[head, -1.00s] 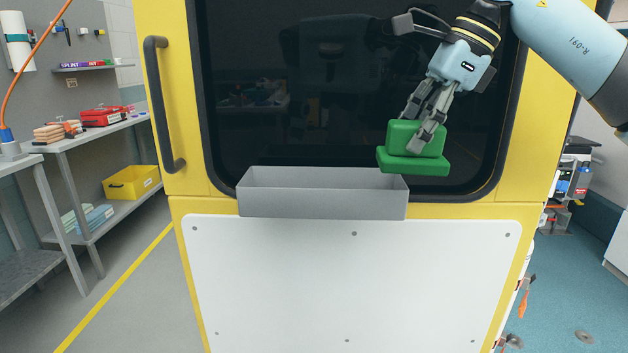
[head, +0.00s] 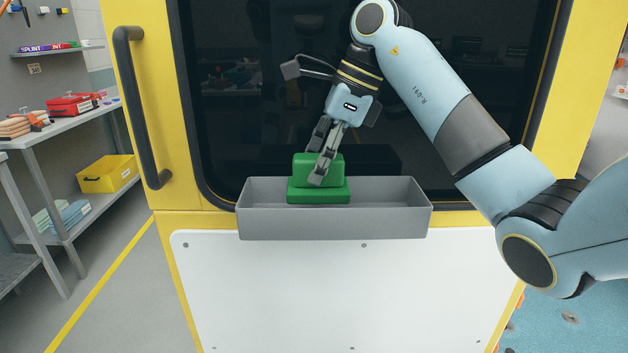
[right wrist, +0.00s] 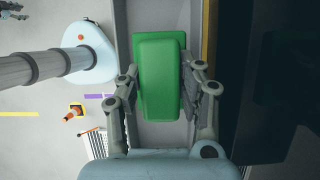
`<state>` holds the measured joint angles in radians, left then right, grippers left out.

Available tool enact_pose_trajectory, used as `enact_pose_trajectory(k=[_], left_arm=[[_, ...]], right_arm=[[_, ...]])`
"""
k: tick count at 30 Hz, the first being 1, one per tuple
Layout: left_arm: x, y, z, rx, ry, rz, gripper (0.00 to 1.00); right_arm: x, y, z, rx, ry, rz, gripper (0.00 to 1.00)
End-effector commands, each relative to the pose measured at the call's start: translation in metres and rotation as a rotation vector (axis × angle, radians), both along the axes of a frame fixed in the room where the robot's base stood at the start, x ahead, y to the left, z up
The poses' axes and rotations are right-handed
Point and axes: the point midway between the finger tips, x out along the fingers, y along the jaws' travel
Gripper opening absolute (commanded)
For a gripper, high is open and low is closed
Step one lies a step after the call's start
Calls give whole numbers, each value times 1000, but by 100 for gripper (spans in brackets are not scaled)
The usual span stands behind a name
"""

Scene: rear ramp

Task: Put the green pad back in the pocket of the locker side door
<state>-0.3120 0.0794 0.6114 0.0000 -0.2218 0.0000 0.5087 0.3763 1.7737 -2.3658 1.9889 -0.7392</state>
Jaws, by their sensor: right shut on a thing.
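The green pad (head: 319,191) is in my right gripper (head: 318,168), whose fingers are shut on its raised narrower part. In the right wrist view the pad (right wrist: 160,75) sits between the two fingers (right wrist: 158,88). The grey open-topped pocket (head: 335,224) is fixed to the yellow door below the dark window. The pad is level over the pocket's opening, left of its middle. Its lower edge shows just above the front rim, and no part of it is hidden by the front wall. In the wrist view grey pocket surface (right wrist: 160,135) shows beneath the pad. My left gripper is not in view.
The yellow door has a dark vertical handle (head: 141,108) at the left and a white panel (head: 340,290) below the pocket. The pocket's right part is free.

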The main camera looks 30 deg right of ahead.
Motion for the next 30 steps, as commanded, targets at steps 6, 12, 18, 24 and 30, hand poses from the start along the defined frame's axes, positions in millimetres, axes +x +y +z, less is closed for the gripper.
enact_pose_trajectory(k=[6, 12, 18, 24, 30], left_arm=[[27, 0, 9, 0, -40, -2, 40], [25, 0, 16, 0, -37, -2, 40], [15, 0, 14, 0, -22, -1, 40], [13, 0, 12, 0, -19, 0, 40], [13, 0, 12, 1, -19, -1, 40]], right_arm=[[3, 7, -18, -1, 6, -1, 1], [4, 7, -43, 0, 2, -1, 1], [4, 7, -46, -1, 0, 0, 1], [4, 6, -48, -1, 1, 0, 41], [4, 6, -47, -1, 0, 0, 59]])
